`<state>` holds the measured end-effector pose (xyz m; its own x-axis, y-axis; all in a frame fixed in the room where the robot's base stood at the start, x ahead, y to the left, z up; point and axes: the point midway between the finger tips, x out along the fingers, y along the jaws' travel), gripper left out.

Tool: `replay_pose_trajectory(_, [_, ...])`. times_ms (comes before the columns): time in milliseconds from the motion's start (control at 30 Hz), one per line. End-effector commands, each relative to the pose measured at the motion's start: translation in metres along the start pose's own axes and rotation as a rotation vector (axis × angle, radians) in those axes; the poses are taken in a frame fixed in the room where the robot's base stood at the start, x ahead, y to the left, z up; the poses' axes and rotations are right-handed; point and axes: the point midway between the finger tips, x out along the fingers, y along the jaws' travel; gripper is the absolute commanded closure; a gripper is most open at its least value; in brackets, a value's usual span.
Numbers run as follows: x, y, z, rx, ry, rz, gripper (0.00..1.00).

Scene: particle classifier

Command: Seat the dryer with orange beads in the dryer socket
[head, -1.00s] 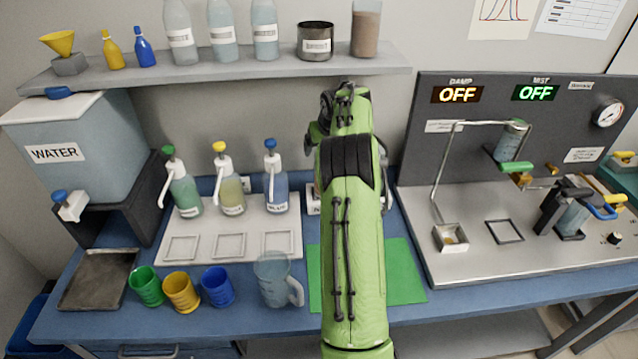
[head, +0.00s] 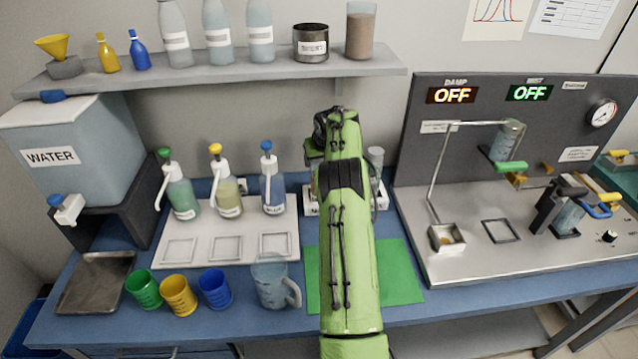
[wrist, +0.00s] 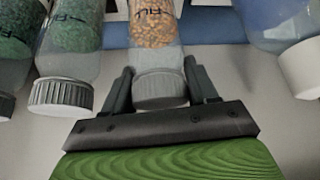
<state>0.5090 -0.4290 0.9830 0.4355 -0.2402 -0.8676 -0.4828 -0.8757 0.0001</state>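In the wrist view, the dryer with orange beads (wrist: 155,30) has a clear body with dark lettering and a grey ribbed cap (wrist: 160,88). My gripper (wrist: 158,66) has one dark finger on each side of the cap end, close to it. I cannot tell whether the fingers press on it. In the head view, my green arm hides the gripper and most of a white rack (head: 383,198) at the back of the bench. I cannot identify the dryer socket for certain; the grey panel (head: 412,165) on the right carries several fittings.
In the head view, a clear jug (head: 270,283) stands beside the green mat (head: 395,275). Pump bottles stand further left.

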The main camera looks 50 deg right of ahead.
Motion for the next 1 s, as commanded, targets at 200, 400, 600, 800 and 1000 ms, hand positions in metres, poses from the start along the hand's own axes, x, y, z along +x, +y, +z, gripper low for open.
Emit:
replay_pose_trajectory(200, [0.0,0.0,0.0,0.0,0.0,0.0,0.89])
replay_pose_trajectory(400, [-0.001,0.0,-0.001,0.0,0.002,0.001,1.0])
replay_pose_trajectory(600, [-0.004,0.0,-0.001,0.0,0.003,0.0,1.0])
replay_pose_trajectory(800, [-0.026,0.0,-0.011,0.0,0.006,0.001,1.0])
replay_pose_trajectory(1000, [-0.052,-0.001,-0.026,0.0,0.004,0.0,1.0])
